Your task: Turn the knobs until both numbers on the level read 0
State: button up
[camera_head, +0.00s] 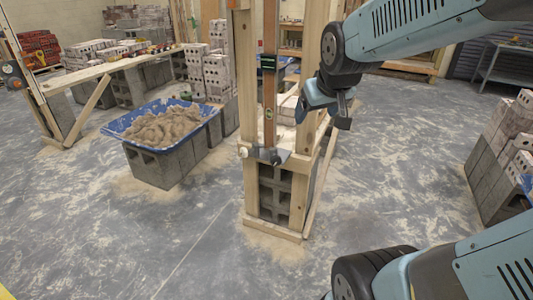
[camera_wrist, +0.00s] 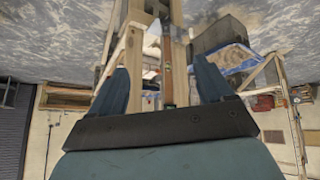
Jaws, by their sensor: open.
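A wooden level (camera_head: 269,110) stands upright along a timber post frame in the middle of the head view. A small dark display with a green edge (camera_head: 268,64) sits on its upper part; its numbers are too small to read. A pale round knob (camera_head: 242,152) sticks out at the left of the frame near the level's foot. A dark grey bracket (camera_head: 272,156) is beside it; I cannot make out a second knob there. My gripper (camera_head: 326,108) is open and empty, right of the level and above the knob's height. In the wrist view the level (camera_wrist: 169,85) shows between my open fingers (camera_wrist: 162,80).
The timber frame (camera_head: 251,200) stands around grey blocks (camera_head: 274,195). A blue tub of mortar (camera_head: 115,127) rests on blocks to the left. A plank bench (camera_head: 95,73) is behind it. Bricks on blocks (camera_head: 490,165) stand at right. The floor in front is clear.

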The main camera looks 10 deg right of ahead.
jog(key=w+f+n+t+y, duration=0.1)
jog(key=w+f+n+t, duration=0.1)
jog(key=w+f, duration=0.85)
jog(key=w+f+n+t, duration=0.1)
jog(key=w+f+t, duration=0.2)
jog(key=w+f, duration=0.75)
jog(key=t+y, duration=0.1)
jog(key=t, duration=0.2)
send_near(277, 162)
notch_tip(277, 162, up, 7)
jog(key=a, duration=0.2)
jog(key=s+f+m+t+h, duration=0.2)
jog(key=s+f+t, duration=0.1)
jog(key=f, duration=0.6)
jog(key=w, duration=1.3)
jog(key=shift+w+d+f, duration=0.15)
jog(key=shift+d+f, duration=0.05)
jog(key=shift+d, duration=0.2)
jog(key=shift+c, duration=0.4)
jog(key=c, duration=0.9)
jog(key=shift+m, duration=2.2)
jog(key=shift+c, duration=0.2)
